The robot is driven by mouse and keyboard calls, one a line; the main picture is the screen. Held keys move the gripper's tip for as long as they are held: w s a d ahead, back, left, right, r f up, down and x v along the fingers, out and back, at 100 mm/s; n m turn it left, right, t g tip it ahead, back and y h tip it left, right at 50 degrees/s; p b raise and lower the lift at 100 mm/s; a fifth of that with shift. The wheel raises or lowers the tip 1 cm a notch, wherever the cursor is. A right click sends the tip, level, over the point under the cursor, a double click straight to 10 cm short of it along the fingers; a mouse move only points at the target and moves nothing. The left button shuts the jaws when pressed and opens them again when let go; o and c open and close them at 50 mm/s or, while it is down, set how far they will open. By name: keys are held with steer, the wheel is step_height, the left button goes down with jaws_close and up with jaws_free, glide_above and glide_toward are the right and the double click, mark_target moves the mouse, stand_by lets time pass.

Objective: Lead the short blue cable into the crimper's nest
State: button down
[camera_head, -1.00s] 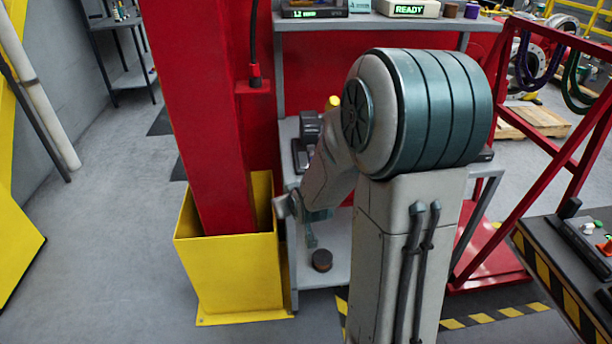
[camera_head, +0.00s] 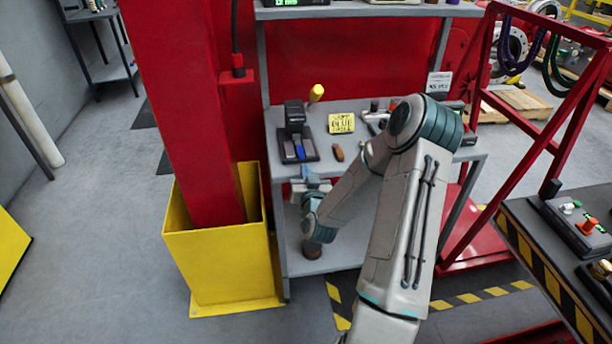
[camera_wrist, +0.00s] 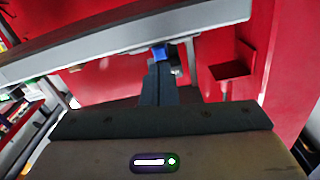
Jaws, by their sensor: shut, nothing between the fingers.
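The black crimper (camera_head: 295,122) with a yellow-tipped handle stands upright on the bench top at its left end. A small blue piece (camera_head: 300,152), which looks like the short blue cable, shows low at the crimper's front. My gripper (camera_head: 303,172) is at the bench's front edge, just in front of the crimper. In the wrist view its dark fingers (camera_wrist: 159,75) are together with nothing held, and a blue piece (camera_wrist: 161,53) shows just beyond their tips. I cannot tell whether they touch it. The nest's inside is hidden.
The grey bench (camera_head: 352,172) also carries a yellow sign (camera_head: 341,123), a small brown piece (camera_head: 338,152) and tools to the right. A red column in a yellow guard (camera_head: 222,262) stands close on the left.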

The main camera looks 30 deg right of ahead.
mark_target(302, 157)
steer(key=shift+p+x, duration=0.3)
steer(key=shift+x, duration=1.7)
steer(key=shift+w+d, duration=0.15)
steer(key=shift+w, duration=0.35)
steer(key=shift+s+f+b, duration=0.15)
steer(key=shift+s+b, duration=0.35)
steer(key=shift+b, duration=0.15)
steer(key=shift+b+v, duration=0.35)
steer(key=shift+v, duration=0.85)
steer(key=p+v, duration=0.8)
steer(key=v, duration=0.5)
steer(key=shift+r, duration=0.25)
